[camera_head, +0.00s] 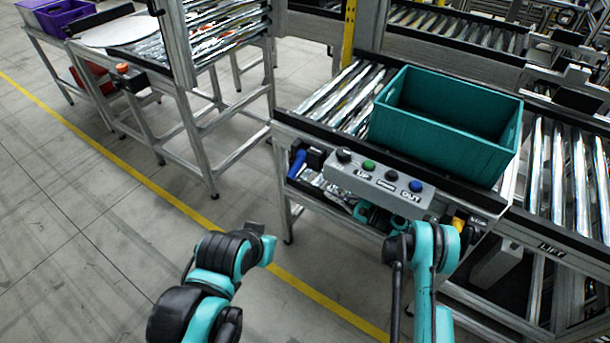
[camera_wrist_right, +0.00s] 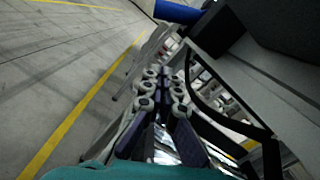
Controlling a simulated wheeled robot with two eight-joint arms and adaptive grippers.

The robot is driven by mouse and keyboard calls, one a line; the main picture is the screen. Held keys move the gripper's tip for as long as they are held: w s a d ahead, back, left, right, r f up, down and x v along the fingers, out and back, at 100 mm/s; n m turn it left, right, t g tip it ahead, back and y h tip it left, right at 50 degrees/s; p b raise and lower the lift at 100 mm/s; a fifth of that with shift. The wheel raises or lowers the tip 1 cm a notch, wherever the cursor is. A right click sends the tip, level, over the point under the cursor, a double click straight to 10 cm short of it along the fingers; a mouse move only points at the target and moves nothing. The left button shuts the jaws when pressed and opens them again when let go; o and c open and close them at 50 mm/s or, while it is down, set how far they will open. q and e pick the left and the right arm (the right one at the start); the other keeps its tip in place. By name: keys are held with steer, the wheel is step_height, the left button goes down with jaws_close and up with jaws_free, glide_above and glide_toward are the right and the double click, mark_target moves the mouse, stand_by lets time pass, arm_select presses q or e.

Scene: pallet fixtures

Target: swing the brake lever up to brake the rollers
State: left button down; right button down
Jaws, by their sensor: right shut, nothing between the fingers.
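The brake lever (camera_head: 297,164) has a blue handle and a black hub at the left end of the roller table's front side. In the head view its handle slants downward from the hub. In the right wrist view its blue handle (camera_wrist_right: 178,12) shows at the top edge. My right gripper (camera_head: 364,212) is below the grey control box, to the right of the lever and apart from it, partly hidden by the box. In the right wrist view its fingers (camera_wrist_right: 164,76) are together with nothing between them.
A teal crate (camera_head: 435,132) stands on the rollers (camera_head: 340,97). The control box (camera_head: 378,183) with several knobs and buttons overhangs my right gripper. A yellow knob (camera_head: 459,222) is at the right. Open floor (camera_head: 120,230) lies left of the table.

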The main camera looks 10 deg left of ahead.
mark_target(296, 175)
steer(key=w+a+r+b, duration=0.1)
steer(key=a+r, duration=0.2)
steer(key=a, duration=0.7)
steer(key=shift+w+a+r+b, duration=0.4)
steer(key=shift+s+a+r+m, duration=0.15)
steer(key=shift+s+r+m, duration=0.2)
steer(key=shift+m, duration=0.35)
steer(key=m, duration=0.1)
steer(key=s+r+m, duration=0.1)
steer(key=r+m, duration=0.1)
steer(key=shift+s+a+r, duration=0.15)
steer(key=shift+s+a, duration=0.1)
steer(key=shift+r, duration=0.1)
stand_by(0.4)
stand_by(0.4)
